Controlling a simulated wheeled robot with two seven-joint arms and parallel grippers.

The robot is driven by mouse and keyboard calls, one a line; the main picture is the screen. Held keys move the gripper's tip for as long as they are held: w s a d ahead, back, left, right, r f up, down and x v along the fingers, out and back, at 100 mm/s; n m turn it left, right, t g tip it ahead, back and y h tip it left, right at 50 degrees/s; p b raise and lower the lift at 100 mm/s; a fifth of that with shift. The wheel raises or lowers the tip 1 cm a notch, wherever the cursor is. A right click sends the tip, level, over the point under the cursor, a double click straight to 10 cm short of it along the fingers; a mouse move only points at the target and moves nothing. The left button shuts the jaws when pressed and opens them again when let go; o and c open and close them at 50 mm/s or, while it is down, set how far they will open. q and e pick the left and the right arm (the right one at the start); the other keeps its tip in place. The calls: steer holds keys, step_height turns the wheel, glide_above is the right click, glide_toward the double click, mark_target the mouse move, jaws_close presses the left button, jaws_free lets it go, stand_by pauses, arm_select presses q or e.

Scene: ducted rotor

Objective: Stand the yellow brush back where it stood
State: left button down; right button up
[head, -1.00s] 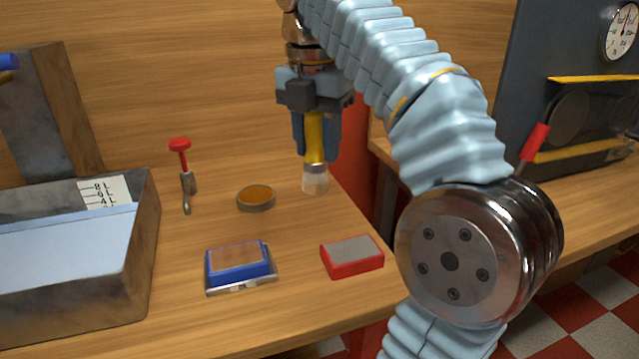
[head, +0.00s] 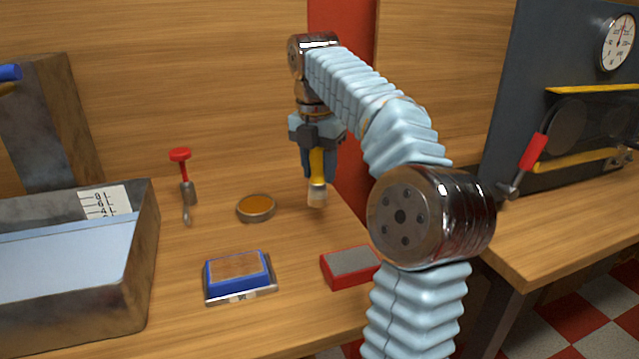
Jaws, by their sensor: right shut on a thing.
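The yellow brush (head: 317,162) hangs upright, bristles down, in the head view. My right gripper (head: 319,172) is shut on its yellow handle. The pale bristles (head: 317,197) are low over the back right part of the wooden table; I cannot tell whether they touch it. A round tin with an orange-brown top (head: 256,208) stands to the left of the brush, apart from it. My left gripper is not in view.
A blue block on a metal tray (head: 238,272) and a red block with a grey top (head: 350,262) lie nearer me. A red-handled tool (head: 182,172) stands at the left, beside a large metal basin (head: 145,250). A gap separates this table from the right bench (head: 560,225).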

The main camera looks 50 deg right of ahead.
mark_target(318, 150)
steer(key=shift+w+d+f, duration=0.1)
steer(key=shift+d+f, duration=0.1)
steer(key=shift+f, duration=0.1)
steer(key=shift+w+d+f, duration=0.1)
steer(key=shift+d+f, duration=0.05)
steer(key=shift+f, duration=0.8)
steer(key=shift+w+d+f, duration=0.1)
steer(key=shift+f, duration=0.85)
steer(key=o, duration=1.1)
steer(key=shift+f, duration=0.1)
steer(key=shift+o, duration=0.2)
steer(key=r, duration=0.7)
steer(key=shift+s+a+r, duration=0.1)
steer(key=shift+a+r, duration=0.25)
steer(key=shift+r, duration=0.05)
